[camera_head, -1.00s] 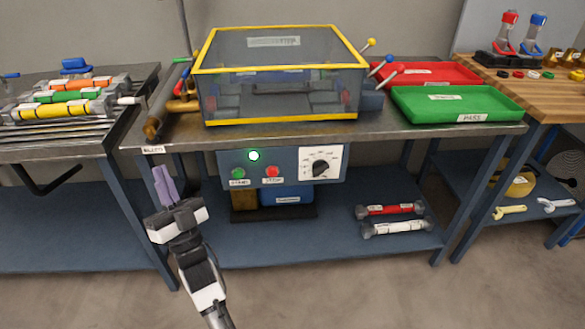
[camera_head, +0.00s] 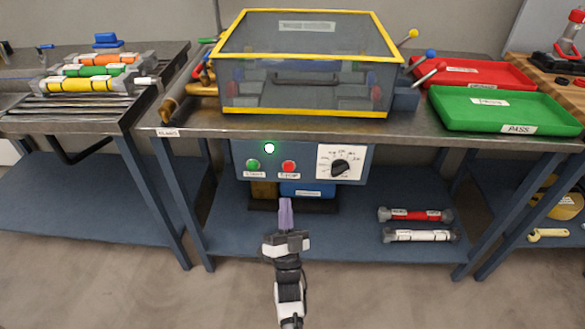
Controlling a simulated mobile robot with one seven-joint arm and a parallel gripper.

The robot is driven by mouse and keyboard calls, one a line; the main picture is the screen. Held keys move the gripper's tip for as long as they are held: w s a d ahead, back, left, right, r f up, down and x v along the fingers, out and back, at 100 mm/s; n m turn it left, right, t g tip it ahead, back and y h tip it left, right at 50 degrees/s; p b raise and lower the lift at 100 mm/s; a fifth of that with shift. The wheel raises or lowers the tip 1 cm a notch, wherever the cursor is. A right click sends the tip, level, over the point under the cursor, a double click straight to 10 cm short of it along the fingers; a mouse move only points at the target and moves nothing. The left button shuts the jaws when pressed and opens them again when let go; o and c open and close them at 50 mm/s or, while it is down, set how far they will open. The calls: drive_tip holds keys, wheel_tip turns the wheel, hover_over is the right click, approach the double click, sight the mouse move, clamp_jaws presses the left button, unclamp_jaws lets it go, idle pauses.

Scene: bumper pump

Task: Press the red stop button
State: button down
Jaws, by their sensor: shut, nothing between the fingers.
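The red stop button (camera_head: 289,167) is on the blue control panel (camera_head: 309,147) under the front edge of the bench. A label sits just below it. The green start button (camera_head: 252,165) is to its left, and a dark rotary dial (camera_head: 341,168) is to its right. A small light (camera_head: 269,148) glows pale green above the buttons. My gripper (camera_head: 285,203) is shut and empty, its purple fingers pointing up. In the picture it is just below the red button, and it appears apart from the panel.
A clear yellow-edged box (camera_head: 312,113) stands on the bench above the panel. Green tray (camera_head: 500,128) and red tray (camera_head: 505,82) lie to the right. Red and white cylinders lie on the lower shelf (camera_head: 350,240). The floor in front is clear.

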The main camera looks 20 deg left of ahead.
sight(289, 168)
drive_tip(key=w+a+b, duration=0.2)
drive_tip(key=w+b, duration=0.1)
drive_tip(key=w, duration=0.5)
drive_tip(key=shift+w+a, duration=0.25)
idle(0.4)
idle(1.7)
drive_tip(key=shift+w+a+b, duration=0.1)
drive_tip(key=shift+w+b, duration=0.3)
drive_tip(key=shift+b, duration=0.15)
